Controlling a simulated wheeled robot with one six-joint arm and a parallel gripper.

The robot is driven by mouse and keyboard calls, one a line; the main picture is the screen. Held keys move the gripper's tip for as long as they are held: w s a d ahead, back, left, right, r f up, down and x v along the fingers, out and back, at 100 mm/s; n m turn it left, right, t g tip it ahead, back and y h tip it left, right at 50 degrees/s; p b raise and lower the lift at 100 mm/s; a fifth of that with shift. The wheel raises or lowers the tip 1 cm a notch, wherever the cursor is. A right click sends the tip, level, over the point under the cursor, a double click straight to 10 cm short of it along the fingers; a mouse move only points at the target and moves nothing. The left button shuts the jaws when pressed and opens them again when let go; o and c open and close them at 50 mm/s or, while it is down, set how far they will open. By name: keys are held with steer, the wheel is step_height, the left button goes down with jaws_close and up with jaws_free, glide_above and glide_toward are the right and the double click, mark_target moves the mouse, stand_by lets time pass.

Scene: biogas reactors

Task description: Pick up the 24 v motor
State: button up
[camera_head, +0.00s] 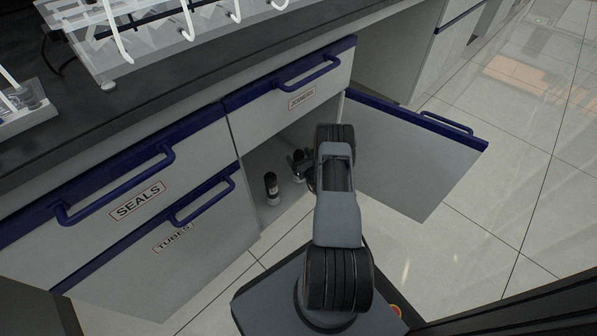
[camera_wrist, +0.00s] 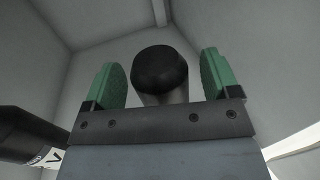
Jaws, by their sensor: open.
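Two dark-capped cylindrical motors stand inside the open lower cabinet. The near motor (camera_head: 271,188) stands apart to the left of my arm. The other motor (camera_head: 299,168) is beside the arm, partly hidden. In the wrist view, my gripper (camera_wrist: 160,72) is open, with one green pad on each side of a motor (camera_wrist: 160,70) with a black end and lighter body. Gaps show between it and both pads. I cannot read which is 24 V.
The cabinet door (camera_head: 410,155) stands open to the right of my arm. The JOINERS drawer (camera_head: 295,95) is above the opening. SEALS (camera_head: 130,195) and TUBES (camera_head: 165,245) drawers are to the left. Tiled floor on the right is clear.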

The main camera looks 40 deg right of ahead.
steer(key=shift+r, duration=0.1)
jaws_close()
stand_by(0.8)
